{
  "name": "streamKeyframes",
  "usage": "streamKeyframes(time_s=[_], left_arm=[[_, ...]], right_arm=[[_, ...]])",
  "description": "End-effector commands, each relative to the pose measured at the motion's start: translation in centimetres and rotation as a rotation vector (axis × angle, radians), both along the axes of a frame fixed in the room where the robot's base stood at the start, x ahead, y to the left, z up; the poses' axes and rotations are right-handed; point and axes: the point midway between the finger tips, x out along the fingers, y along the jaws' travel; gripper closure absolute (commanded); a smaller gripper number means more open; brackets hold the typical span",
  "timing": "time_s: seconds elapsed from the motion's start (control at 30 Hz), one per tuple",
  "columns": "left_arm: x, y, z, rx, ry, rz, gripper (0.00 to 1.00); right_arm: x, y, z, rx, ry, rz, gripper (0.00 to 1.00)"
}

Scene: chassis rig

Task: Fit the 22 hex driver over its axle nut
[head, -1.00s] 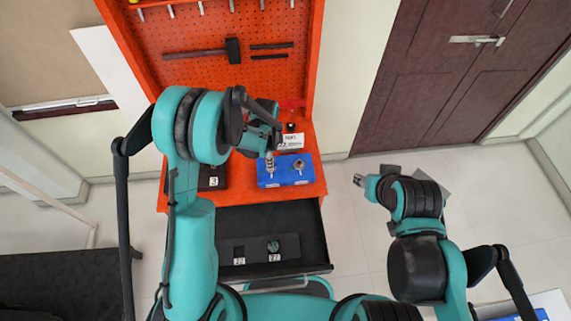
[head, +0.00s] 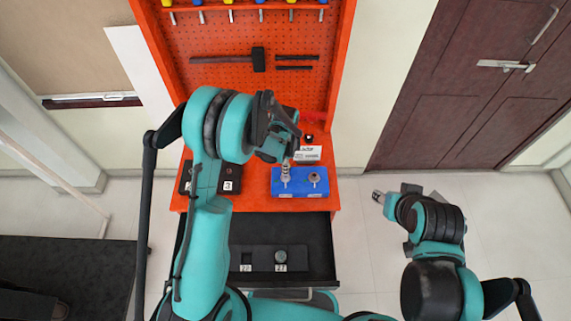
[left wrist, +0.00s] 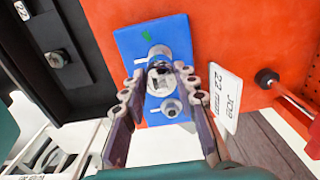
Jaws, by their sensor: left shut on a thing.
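My left gripper (head: 284,153) is shut on the silver hex driver (head: 286,172), which stands roughly upright over the left part of the blue block (head: 300,192). In the left wrist view the driver (left wrist: 160,76) sits between the two fingers of the left gripper (left wrist: 155,88). The axle nut under the driver is hidden, and I cannot tell whether the driver is around it or just above it. A second silver nut (head: 314,178) on the block's right side is bare. My right gripper (head: 378,196) is off to the right, over the floor, too small to read.
A white card reading JOB 22 (left wrist: 225,97) lies beside the block. Below, an open black drawer (head: 312,236) has places marked 22 and 27; a round piece (head: 281,255) sits by 27. An orange pegboard (head: 215,35) with tools rises behind.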

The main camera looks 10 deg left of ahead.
Motion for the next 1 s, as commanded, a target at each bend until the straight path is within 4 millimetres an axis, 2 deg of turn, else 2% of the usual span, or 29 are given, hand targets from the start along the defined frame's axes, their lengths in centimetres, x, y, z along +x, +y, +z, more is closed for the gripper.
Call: streamKeyframes(time_s=[1.0], left_arm=[[0.0, 0.0, -3.4, 0.0, 0.0, 0.0, 1.0]], right_arm=[[0.0, 0.0, -2.5, 0.0, 0.0, 0.0, 0.6]])
